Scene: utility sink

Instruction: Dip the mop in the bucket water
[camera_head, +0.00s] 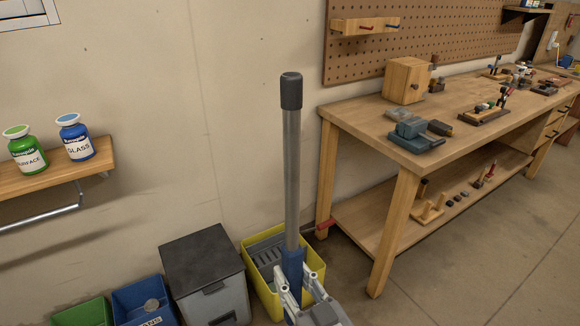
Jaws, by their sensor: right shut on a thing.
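The mop (292,180) stands nearly upright in the middle of the view, with a grey metal pole, a black cap on top and a blue section low down. My right gripper (296,284) is shut around the blue section at the bottom of the view. The yellow bucket (248,254) stands on the floor by the wall, behind the mop, with a grey slatted part inside. The mop's head is hidden below, so I cannot tell whether it is in the bucket. The water does not show. My left gripper is not in view.
A grey bin with a black lid (204,260), a blue bin (145,300) and a green bin (84,313) stand left of the bucket. A wooden workbench (375,118) with tools stands at right. A wall shelf (50,180) holds two bottles. Floor at lower right is clear.

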